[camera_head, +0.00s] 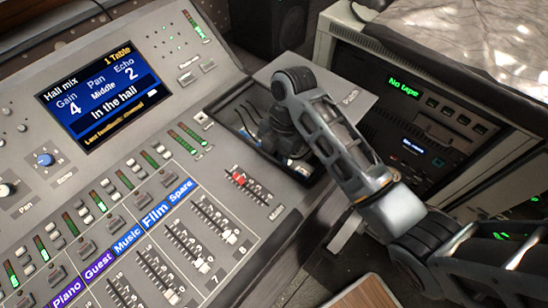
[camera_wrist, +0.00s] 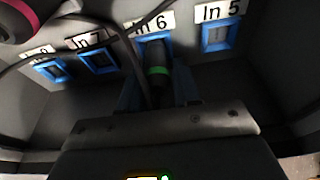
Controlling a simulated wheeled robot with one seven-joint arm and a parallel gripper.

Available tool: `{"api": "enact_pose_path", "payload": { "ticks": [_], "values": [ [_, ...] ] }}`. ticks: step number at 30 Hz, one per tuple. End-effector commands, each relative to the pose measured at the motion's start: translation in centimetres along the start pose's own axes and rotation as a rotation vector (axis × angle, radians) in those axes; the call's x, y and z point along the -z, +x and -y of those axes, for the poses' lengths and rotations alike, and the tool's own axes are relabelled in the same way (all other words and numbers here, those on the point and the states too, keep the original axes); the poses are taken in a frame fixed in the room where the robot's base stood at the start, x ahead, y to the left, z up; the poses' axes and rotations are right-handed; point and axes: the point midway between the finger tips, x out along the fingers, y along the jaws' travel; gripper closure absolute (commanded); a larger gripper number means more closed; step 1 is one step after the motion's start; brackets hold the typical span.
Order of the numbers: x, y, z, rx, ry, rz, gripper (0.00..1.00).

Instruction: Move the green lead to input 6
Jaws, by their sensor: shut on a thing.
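My gripper (camera_wrist: 158,92) is shut on the dark plug of the green lead (camera_wrist: 158,71), which shows a green band. In the wrist view the plug is in line with input 6 (camera_wrist: 153,37), a blue-framed socket labelled In 6. The plug's tip overlaps that frame; I cannot tell how deep it sits. In the head view my gripper (camera_head: 290,148) is down in the patch recess (camera_head: 238,122) at the desk's right side, and my arm hides the plug and most sockets.
In the wrist view, input 5 (camera_wrist: 219,36) is at right, with input 7 (camera_wrist: 98,61) and input 8 (camera_wrist: 49,68) at left. Their openings look empty. A dark cable (camera_wrist: 127,52) hangs close left of the plug. A pink-banded dark part (camera_wrist: 22,22) is at upper left.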

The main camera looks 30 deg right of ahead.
Motion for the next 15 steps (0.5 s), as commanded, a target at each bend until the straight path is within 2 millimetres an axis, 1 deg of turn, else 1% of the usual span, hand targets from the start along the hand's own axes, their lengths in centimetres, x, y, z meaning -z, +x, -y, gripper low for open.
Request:
{"api": "enact_pose_path", "payload": {
  "ticks": [1, 4, 5, 13, 15],
  "values": [
    [-0.11, 0.47, 0.15, 0.005, 0.004, 0.0, 1.0],
    [-0.12, 0.53, 0.17, 0.006, 0.005, 0.0, 1.0],
    [-0.12, 0.54, 0.18, 0.006, 0.005, 0.0, 0.65],
    [-0.11, 0.64, 0.16, 0.006, 0.005, 0.0, 0.39],
    [-0.1, 0.66, 0.14, 0.005, 0.005, 0.0, 0.38]
  ]
}}
